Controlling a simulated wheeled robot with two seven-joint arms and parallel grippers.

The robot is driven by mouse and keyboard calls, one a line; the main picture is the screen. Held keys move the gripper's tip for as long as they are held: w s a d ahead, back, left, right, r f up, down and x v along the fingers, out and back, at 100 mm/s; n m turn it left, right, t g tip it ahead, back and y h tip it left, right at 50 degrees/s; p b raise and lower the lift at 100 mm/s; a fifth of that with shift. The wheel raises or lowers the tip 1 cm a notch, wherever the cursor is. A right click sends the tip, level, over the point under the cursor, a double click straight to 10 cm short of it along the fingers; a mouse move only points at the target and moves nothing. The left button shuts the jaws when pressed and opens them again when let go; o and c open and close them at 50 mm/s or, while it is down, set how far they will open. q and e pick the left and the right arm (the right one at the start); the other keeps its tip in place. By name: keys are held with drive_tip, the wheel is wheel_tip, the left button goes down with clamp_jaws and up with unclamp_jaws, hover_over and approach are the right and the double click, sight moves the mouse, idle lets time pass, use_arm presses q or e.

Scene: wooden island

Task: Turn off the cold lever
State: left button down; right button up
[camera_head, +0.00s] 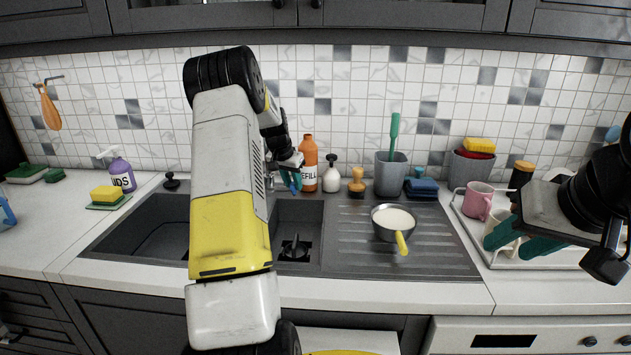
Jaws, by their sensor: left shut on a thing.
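My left gripper (290,178) is at the back of the sink, behind my white and yellow arm. Its teal fingers are shut around a small blue piece (296,188), which looks like the cold lever. The rest of the faucet is mostly hidden by my arm, so the lever's exact angle cannot be told. My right gripper (522,240) has its teal fingers apart over the tray at the right, close to a cream mug (501,233). I cannot tell whether it touches the mug.
The dark sink (150,240) has a drainboard with a small pan (392,236) on it. Behind stand an orange bottle (308,170), a soap dispenser (331,178), a brush (357,184) and a grey cup (390,176). A pink mug (477,200) is on the tray (462,212).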

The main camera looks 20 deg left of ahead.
use_arm(q)
drive_tip(key=shift+s+a+m+g+h, duration=0.1)
drive_tip(key=shift+s+a+m+h, duration=0.2)
drive_tip(key=shift+a+m, duration=0.45)
drive_tip(key=shift+s+a+m+g+h, duration=0.1)
drive_tip(key=shift+s+a+m+h, duration=0.2)
drive_tip(key=shift+a+m, duration=0.4)
drive_tip(key=shift+s+a+m+g+h, duration=0.1)
drive_tip(key=shift+s+a+m+h, duration=0.2)
drive_tip(key=shift+a+m, duration=0.45)
drive_tip(key=shift+d, duration=0.1)
drive_tip(key=c, duration=1.1)
unclamp_jaws()
drive_tip(key=shift+c, duration=0.2)
drive_tip(key=v, duration=0.7)
drive_tip(key=shift+r, duration=0.4)
